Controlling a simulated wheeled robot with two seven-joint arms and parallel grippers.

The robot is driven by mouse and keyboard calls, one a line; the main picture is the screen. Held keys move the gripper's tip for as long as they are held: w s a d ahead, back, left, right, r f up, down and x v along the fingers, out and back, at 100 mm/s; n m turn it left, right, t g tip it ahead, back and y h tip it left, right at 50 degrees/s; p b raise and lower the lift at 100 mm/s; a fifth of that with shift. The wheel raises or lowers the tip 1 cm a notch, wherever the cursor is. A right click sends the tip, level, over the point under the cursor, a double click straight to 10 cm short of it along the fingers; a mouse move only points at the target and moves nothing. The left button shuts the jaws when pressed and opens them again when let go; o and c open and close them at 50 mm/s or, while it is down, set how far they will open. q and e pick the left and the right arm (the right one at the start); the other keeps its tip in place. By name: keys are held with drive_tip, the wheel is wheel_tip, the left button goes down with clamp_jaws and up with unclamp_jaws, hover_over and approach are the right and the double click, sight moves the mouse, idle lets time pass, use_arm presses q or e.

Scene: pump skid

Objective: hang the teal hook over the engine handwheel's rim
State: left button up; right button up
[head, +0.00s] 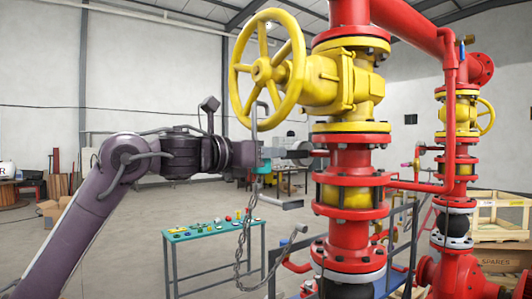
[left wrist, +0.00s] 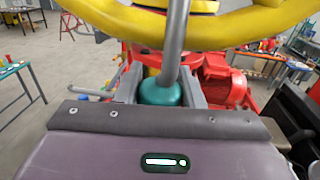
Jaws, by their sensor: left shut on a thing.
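The teal hook is a grey bent rod with a teal collar (head: 262,167). My left gripper (head: 270,157) is shut on this collar; the left wrist view shows the teal grip (left wrist: 160,91) between the fingers. The rod runs up from the gripper, its bent top beside the lower rim of the large yellow engine handwheel (head: 236,75). In the left wrist view the rod passes in front of the yellow rim (left wrist: 245,27). I cannot tell whether the bend goes over the rim. My right gripper is in neither view.
A chain (head: 240,245) hangs below the hook area, close to a grey bent bar (head: 285,250). A green table (head: 215,230) with small coloured parts stands behind. Red pump piping (head: 350,230) rises right of the gripper. A smaller yellow handwheel (head: 486,117) is farther right.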

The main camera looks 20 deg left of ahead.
use_arm(q)
drive_tip(key=shift+f, duration=0.15)
drive_tip(key=shift+f+b, duration=1)
drive_tip(key=shift+f, duration=0.15)
drive_tip(key=o, duration=1.1)
drive_tip(key=shift+s+a, duration=0.15)
drive_tip(key=shift+s, duration=0.05)
drive_tip(key=b+v, duration=0.4)
drive_tip(key=v, duration=0.3)
drive_tip(key=shift+s+a, duration=0.1)
drive_tip(key=shift+s, duration=0.1)
